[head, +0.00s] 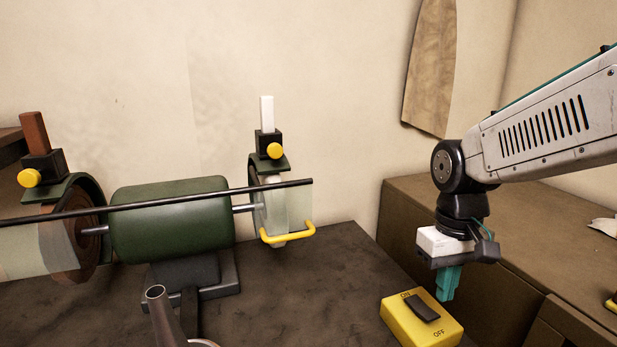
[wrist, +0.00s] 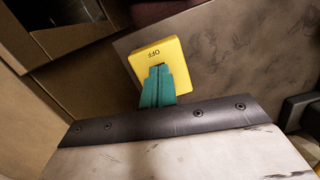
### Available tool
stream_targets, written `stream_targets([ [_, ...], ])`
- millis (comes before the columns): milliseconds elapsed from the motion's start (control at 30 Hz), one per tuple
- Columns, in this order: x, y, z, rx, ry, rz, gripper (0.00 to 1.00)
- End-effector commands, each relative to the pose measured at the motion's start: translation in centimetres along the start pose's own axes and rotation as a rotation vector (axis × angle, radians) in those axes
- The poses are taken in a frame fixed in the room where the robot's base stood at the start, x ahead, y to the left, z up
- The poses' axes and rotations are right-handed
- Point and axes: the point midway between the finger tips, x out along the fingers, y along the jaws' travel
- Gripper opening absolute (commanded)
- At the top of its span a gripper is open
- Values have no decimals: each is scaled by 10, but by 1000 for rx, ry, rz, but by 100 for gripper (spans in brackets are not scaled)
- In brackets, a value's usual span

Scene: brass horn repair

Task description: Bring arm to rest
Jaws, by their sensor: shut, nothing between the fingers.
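My gripper (head: 446,283) points down just above and beside the yellow switch box (head: 420,322) at the front right of the dark bench. Its teal fingers are closed together with nothing between them. The box has a black rocker marked ON at its far end and OFF at its near end. In the wrist view the teal fingers (wrist: 158,86) overlap the yellow box (wrist: 165,60) and hide the rocker, and the OFF mark shows. I cannot tell whether the fingertips touch the box.
A green bench grinder (head: 172,222) with two wheels stands on the dark bench (head: 290,310). A black bar (head: 160,202) runs across its front, and a yellow handle (head: 288,237) is at the right wheel. A brown cabinet (head: 410,215) stands behind my gripper. The space above the cabinet looks open.

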Motion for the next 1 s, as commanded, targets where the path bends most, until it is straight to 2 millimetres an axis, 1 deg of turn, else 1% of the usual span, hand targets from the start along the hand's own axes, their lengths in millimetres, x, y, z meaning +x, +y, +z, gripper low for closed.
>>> stream_targets([
  [33, -6, 0, 20, 23, 8, 1, 0],
  [200, -17, -2, 77, 97, 36, 2, 0],
  [300, -20, -3, 107, 133, 66, 4, 0],
  [433, -23, -5, 136, 161, 116, 7, 0],
  [500, -25, -5, 145, 167, 144, 9, 0],
  [600, -28, -5, 152, 173, 180, 12, 0],
  [733, -33, -5, 154, 177, 206, 14, 0],
  [1000, -33, -4, 154, 178, 208, 14, 0],
])
